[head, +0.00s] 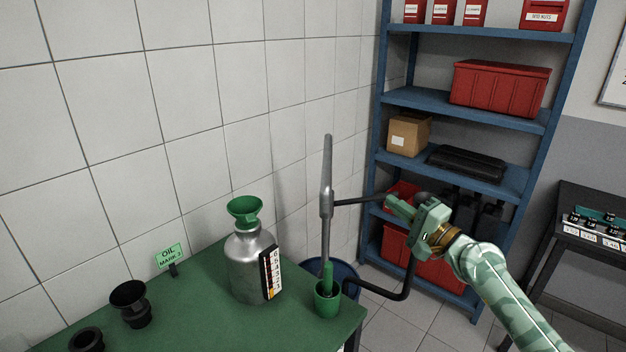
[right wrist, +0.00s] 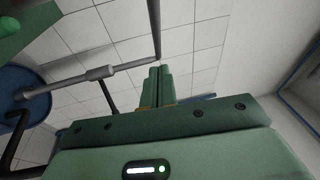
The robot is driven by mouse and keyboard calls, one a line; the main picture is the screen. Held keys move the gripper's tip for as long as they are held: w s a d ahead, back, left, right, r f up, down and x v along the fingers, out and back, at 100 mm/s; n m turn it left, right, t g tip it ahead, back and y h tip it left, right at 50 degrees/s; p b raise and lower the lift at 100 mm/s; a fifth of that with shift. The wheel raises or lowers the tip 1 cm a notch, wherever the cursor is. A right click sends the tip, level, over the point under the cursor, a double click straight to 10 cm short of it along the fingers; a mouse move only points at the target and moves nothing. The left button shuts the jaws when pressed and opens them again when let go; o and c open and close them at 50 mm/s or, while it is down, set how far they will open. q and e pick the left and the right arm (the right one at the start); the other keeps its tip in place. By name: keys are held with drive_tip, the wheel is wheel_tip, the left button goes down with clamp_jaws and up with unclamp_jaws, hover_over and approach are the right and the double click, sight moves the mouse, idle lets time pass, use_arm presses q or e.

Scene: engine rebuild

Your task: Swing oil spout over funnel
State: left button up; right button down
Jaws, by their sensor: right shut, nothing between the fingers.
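A metal oil bottle (head: 250,268) stands on the green table, with a green funnel (head: 243,210) in its neck and a marked level strip on its side. Right of it a grey pipe assembly (head: 327,195), seemingly the oil spout, rises behind a green cup (head: 327,300); its upper end is clear of the funnel. A thin black bar (head: 358,202) runs from it toward my right gripper (head: 392,203). That gripper is shut and empty; contact with the bar is unclear. In the right wrist view its closed fingers (right wrist: 159,84) are near the grey pipe's end (right wrist: 118,67). My left gripper is not in view.
Black cups (head: 130,305) and an oil sign (head: 170,257) are on the table's left. A blue drum (head: 345,272) and a curved black hose (head: 396,296) are beyond the table's right edge. Blue shelving (head: 480,185) stands behind my right gripper. A tiled wall backs the table.

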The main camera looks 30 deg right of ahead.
drive_tip(key=m+p, duration=0.1)
drive_tip(key=p, duration=0.1)
approach(327, 164)
drive_tip(key=shift+w+a+f+y+p, duration=0.15)
drive_tip(key=shift+w+a+p, duration=0.25)
drive_tip(key=shift+w+p, duration=0.2)
drive_tip(key=shift+w+a+y+p, duration=0.15)
drive_tip(key=shift+w+a+p, duration=0.3)
drive_tip(key=shift+w, duration=0.1)
drive_tip(key=shift+w+a+m, duration=0.1)
drive_tip(key=shift+m, duration=0.2)
